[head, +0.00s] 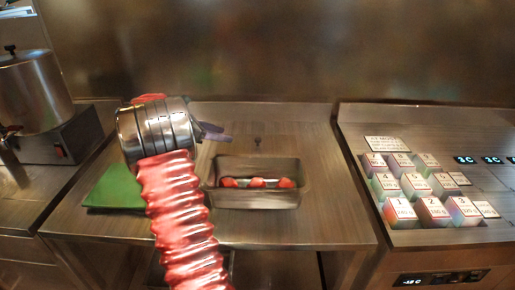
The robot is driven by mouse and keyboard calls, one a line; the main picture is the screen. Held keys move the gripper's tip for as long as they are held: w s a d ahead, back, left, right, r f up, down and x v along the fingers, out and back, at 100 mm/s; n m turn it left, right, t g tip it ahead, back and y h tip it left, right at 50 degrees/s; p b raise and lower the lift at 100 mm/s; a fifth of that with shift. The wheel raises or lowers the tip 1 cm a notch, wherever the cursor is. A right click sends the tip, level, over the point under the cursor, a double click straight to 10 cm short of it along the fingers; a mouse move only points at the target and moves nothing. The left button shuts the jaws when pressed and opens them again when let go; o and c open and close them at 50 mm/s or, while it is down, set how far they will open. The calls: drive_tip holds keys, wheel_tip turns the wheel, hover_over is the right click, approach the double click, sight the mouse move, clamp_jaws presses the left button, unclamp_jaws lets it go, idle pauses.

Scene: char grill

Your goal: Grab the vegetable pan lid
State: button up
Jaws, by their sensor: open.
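A steel pan (256,200) with red pieces in it sits on the middle steel counter. Just behind it is a small dark knob (257,141), which looks like the handle of the vegetable pan lid. The lid's plate is steel like the counter, and its outline is hard to make out. My gripper (214,132) is at the end of my red, ribbed arm, left of the knob in the picture and apart from it. Its dark fingers are open and partly hidden by my wrist, with nothing seen between them.
A green board (115,189) lies left of the pan, partly behind my arm. A large steel pot (32,90) stands at far left. A recessed rack of numbered boxes (411,185) is on the right counter. The counter right of the pan is clear.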

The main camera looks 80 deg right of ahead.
drive_tip(key=shift+s+d+f+g, duration=0.15)
drive_tip(key=shift+s+d+f, duration=0.05)
drive_tip(key=shift+s+d, duration=0.3)
drive_tip(key=shift+s+d+f+g, duration=0.2)
drive_tip(key=shift+s+d, duration=0.15)
drive_tip(key=shift+d, duration=0.2)
approach(257, 139)
drive_tip(key=shift+x, duration=1.75)
drive_tip(key=shift+x, duration=2.6)
clamp_jaws()
